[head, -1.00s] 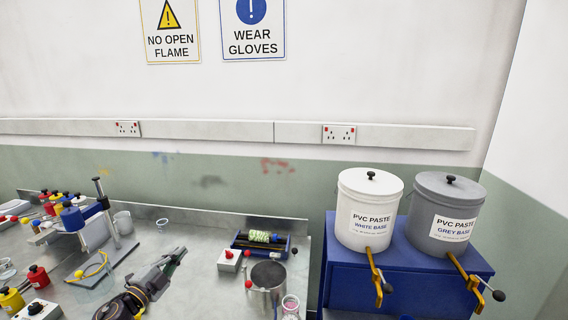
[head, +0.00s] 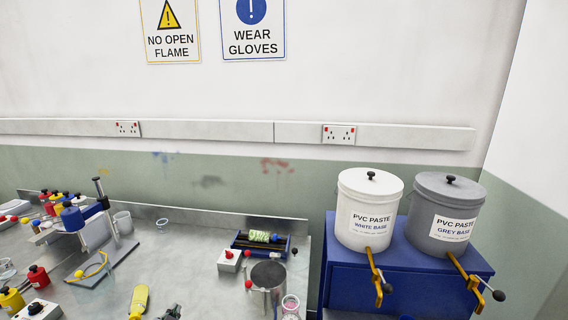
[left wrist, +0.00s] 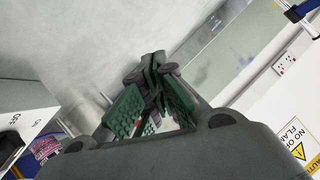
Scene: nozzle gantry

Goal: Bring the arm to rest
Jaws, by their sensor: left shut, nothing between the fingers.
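My left gripper (head: 170,313) shows only as a small dark tip at the bottom edge in the head view, over the front of the steel bench. In the left wrist view its green-padded fingers (left wrist: 152,100) are together with nothing between them. The rest of the left arm is out of the head view. My right gripper is not in view.
On the bench (head: 190,250), a yellow item (head: 138,302) lies left of the gripper. A steel pot (head: 268,276) and a roller rack (head: 260,243) stand to its right. Several coloured bottles crowd the left. Two paste tubs (head: 368,212) stand on a blue cabinet.

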